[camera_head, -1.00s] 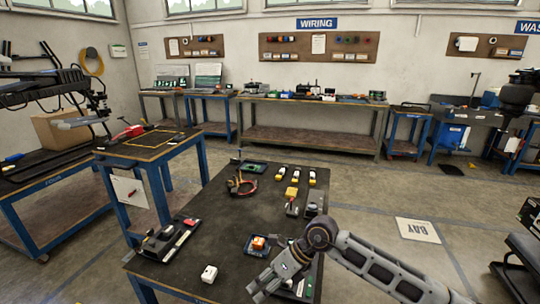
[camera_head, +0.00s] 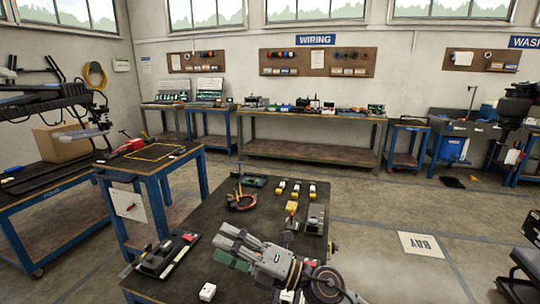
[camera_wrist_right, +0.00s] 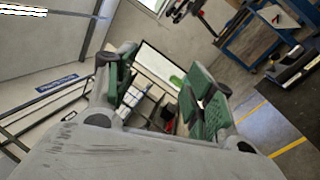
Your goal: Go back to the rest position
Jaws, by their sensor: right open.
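My right gripper (camera_head: 232,250) is above the near part of the dark work table (camera_head: 222,211) in the head view, with its fingers pointing left. In the right wrist view its two green-padded fingers (camera_wrist_right: 160,100) stand apart with nothing between them. My left gripper does not show clearly in either view.
On the table are a black device with a red part (camera_head: 165,255), a white block (camera_head: 207,291), a wire bundle (camera_head: 241,199), a green board (camera_head: 254,181) and several small yellow-white items (camera_head: 297,188). A blue-legged side table (camera_head: 150,172) stands left. Open floor (camera_head: 390,215) lies to the right.

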